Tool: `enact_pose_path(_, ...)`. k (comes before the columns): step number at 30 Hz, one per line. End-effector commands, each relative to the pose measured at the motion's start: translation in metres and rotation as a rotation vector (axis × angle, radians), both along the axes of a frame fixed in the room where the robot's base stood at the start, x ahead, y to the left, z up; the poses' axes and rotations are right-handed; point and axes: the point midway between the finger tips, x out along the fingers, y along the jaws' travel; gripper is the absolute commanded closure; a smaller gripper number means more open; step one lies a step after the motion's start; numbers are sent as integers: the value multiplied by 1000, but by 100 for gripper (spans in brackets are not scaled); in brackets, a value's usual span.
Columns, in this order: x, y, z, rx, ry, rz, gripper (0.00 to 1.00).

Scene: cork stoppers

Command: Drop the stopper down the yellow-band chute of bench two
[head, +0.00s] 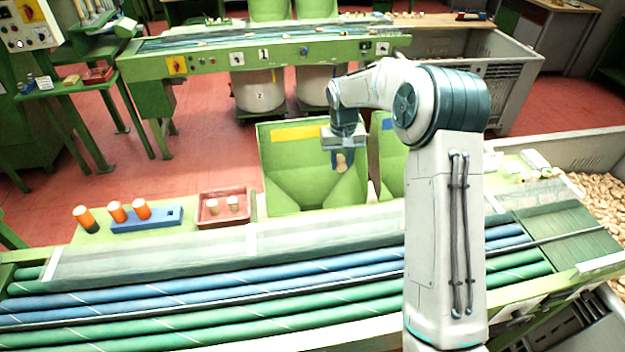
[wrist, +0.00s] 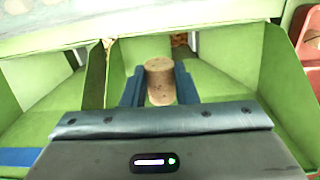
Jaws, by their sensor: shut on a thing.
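My gripper (head: 342,157) is shut on a tan cork stopper (head: 341,165), which sticks out past the fingertips. In the wrist view the stopper (wrist: 160,84) sits between two blue fingers. The green yellow-band chute (head: 285,170) is on the far side of the near bench, with its yellow band (head: 297,133) on the back wall. The stopper appears over this chute, towards its right side in the head view. A second green chute (head: 391,165) stands to its right, partly hidden by my arm. The wrist view shows a blue band (wrist: 16,157) on that neighbouring chute.
A red tray (head: 224,220) with two stoppers and a blue block (head: 147,222) with orange-topped pieces are left of the chutes. Blue and green rollers (head: 200,290) run along the near bench. A far bench (head: 210,60) carries a number 1 sign. A bin of corks (head: 600,190) is right.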

Motion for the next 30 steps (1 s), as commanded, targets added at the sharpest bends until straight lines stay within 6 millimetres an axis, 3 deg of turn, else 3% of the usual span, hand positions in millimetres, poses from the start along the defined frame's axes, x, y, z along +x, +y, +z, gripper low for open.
enact_pose_path(6,39,34,66,7,-4,32,94)
enact_pose_path(12,52,51,110,15,2,44,94)
enact_pose_path(15,54,54,122,17,7,45,94)
enact_pose_path(20,54,56,127,19,10,46,94)
enact_pose_path(30,54,56,90,19,11,46,94)
